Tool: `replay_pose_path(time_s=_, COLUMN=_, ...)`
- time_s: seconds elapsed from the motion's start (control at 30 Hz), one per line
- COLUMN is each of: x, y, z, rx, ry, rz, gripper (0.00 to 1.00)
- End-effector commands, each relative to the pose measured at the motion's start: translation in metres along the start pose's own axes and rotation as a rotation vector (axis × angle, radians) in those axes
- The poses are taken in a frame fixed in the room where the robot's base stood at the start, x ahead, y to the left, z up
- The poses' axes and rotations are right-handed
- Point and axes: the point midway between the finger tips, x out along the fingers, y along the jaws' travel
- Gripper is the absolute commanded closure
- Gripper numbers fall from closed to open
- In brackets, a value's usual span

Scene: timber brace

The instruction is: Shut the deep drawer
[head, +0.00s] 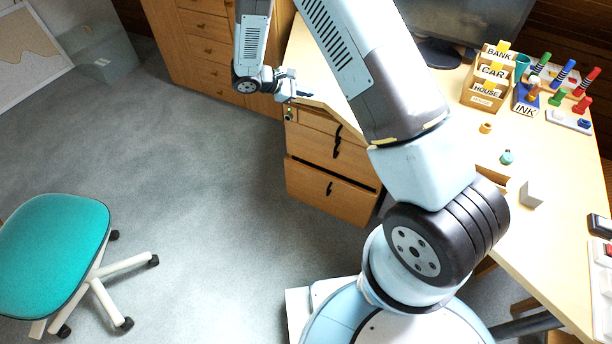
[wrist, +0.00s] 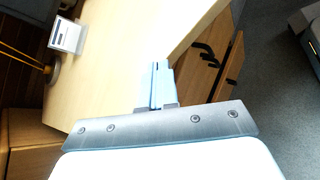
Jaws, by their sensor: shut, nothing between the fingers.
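The wooden drawer unit (head: 312,145) stands under the left end of the desk. Its deep drawer (head: 318,190) is the bottom one, with a dark handle on its front. A dark gap runs along its top edge, and the front stands out a little from the unit. In the wrist view the deep drawer's front (wrist: 231,72) also stands out beyond the fronts above it. My gripper (head: 306,95) is above the unit, by the desk's corner, away from the deep drawer. In the wrist view its fingers (wrist: 160,75) are together and empty.
The desktop (head: 540,190) carries a letter sorter (head: 487,80), stamps and small pieces on the right. A teal swivel chair (head: 55,250) stands at lower left. A wooden cabinet (head: 205,45) is at the back. The grey floor left of the drawers is clear.

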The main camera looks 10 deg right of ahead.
Motion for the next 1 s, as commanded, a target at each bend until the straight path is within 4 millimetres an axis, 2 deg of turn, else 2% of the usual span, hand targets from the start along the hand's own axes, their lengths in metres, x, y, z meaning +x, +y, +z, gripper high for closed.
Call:
replay_pose_path(time_s=0.03, x=0.005, y=-0.008, z=-0.019, rx=-0.039, ry=-0.01, rz=0.025, gripper=1.0)
replay_pose_path(time_s=0.1, x=0.011, y=-0.015, z=-0.043, rx=-0.088, ry=-0.021, rz=0.064, gripper=1.0)
replay_pose_path(time_s=0.27, x=0.025, y=-0.039, z=-0.095, rx=-0.2, ry=-0.045, rz=0.154, gripper=1.0)
replay_pose_path(time_s=0.47, x=0.045, y=-0.076, z=-0.159, rx=-0.338, ry=-0.065, rz=0.27, gripper=1.0)
replay_pose_path(time_s=0.67, x=0.067, y=-0.124, z=-0.218, rx=-0.473, ry=-0.075, rz=0.387, gripper=1.0)
replay_pose_path(time_s=0.8, x=0.084, y=-0.163, z=-0.256, rx=-0.568, ry=-0.077, rz=0.471, gripper=1.0)
replay_pose_path(time_s=1.0, x=0.11, y=-0.222, z=-0.3, rx=-0.694, ry=-0.072, rz=0.583, gripper=1.0)
